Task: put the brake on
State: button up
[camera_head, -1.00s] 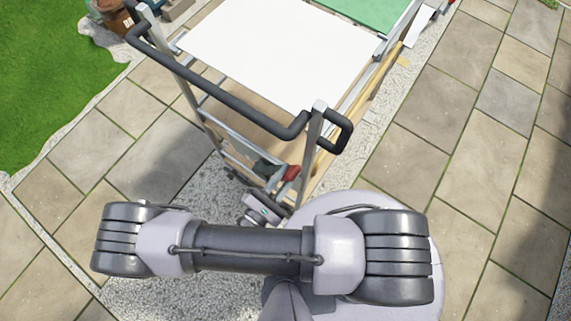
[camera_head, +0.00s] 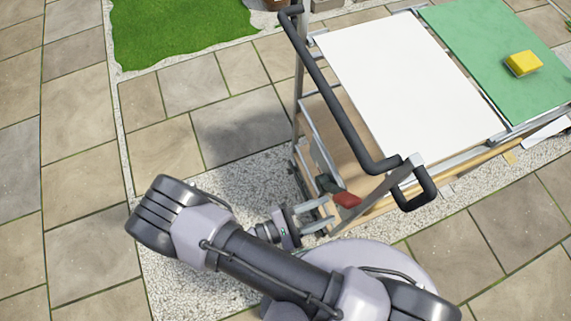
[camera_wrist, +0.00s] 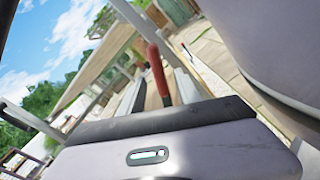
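The trolley (camera_head: 408,165) has a black push handle (camera_head: 345,105) and a white top panel. A red-gripped lever (camera_head: 346,199), which looks like the brake, sits low on its near end beside a dark bracket. My gripper (camera_head: 322,215) is just left of the red grip, with its two pale fingers apart and nothing seen between them. In the wrist view the red lever (camera_wrist: 158,70) stands upright, slightly tilted, beyond the grey gripper body.
A green panel (camera_head: 500,55) with a yellow sponge (camera_head: 523,63) lies on the trolley's far part. The black handle overhangs near the lever. Stone paving (camera_head: 230,125) and a gravel strip lie left of the trolley, mostly clear; grass is at the upper left.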

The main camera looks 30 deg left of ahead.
jog(key=v, duration=1.1)
